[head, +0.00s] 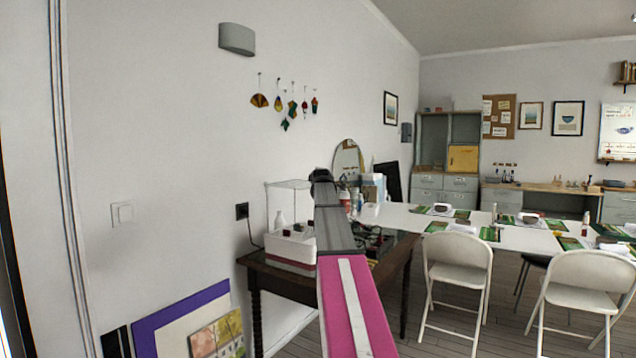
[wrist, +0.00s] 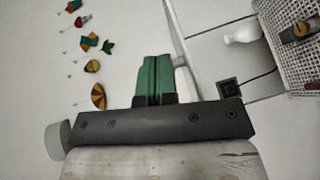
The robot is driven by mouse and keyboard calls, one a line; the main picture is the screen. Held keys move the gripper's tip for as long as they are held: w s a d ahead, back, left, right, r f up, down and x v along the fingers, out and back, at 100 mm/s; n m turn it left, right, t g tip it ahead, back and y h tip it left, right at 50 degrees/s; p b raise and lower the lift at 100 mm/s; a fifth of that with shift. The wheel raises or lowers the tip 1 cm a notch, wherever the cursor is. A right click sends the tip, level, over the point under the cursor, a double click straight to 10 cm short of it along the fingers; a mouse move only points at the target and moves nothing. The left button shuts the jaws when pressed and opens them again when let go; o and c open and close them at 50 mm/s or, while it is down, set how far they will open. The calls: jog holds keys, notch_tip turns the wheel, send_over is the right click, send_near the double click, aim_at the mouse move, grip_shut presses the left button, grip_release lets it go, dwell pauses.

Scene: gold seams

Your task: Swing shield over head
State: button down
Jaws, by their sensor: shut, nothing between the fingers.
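A clear, thin-edged shield (head: 288,184) appears to stand raised above a white grinder-like box (head: 290,250) on the dark side table. My arm reaches out over that table, and my gripper (head: 321,174) is at its far end, near the shield's upper right edge in the picture. In the wrist view my gripper (wrist: 151,58) shows two green fingers pressed together with nothing between them. A pale edge (wrist: 178,40), likely the shield's, runs close beside the fingers; I cannot tell if they touch. The box's gridded top (wrist: 298,65) carries a dark cylinder, likely the head (wrist: 299,31).
A white bottle (head: 280,220) stands by the box. Panels lean below. A long white table (head: 400,217) and folding chairs (head: 457,265) stand to the right.

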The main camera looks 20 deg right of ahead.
jog(key=shift+w+d+n+y, duration=0.25)
jog(key=shift+w+d+y, duration=0.1)
jog(key=shift+w, duration=0.15)
jog(key=shift+w+d+n+y, duration=0.25)
jog(key=shift+w+y, duration=0.1)
jog(key=shift+w, duration=0.15)
jog(key=shift+w+d+r+t, duration=0.1)
jog(key=shift+w+t, duration=0.1)
jog(key=shift+t, duration=0.1)
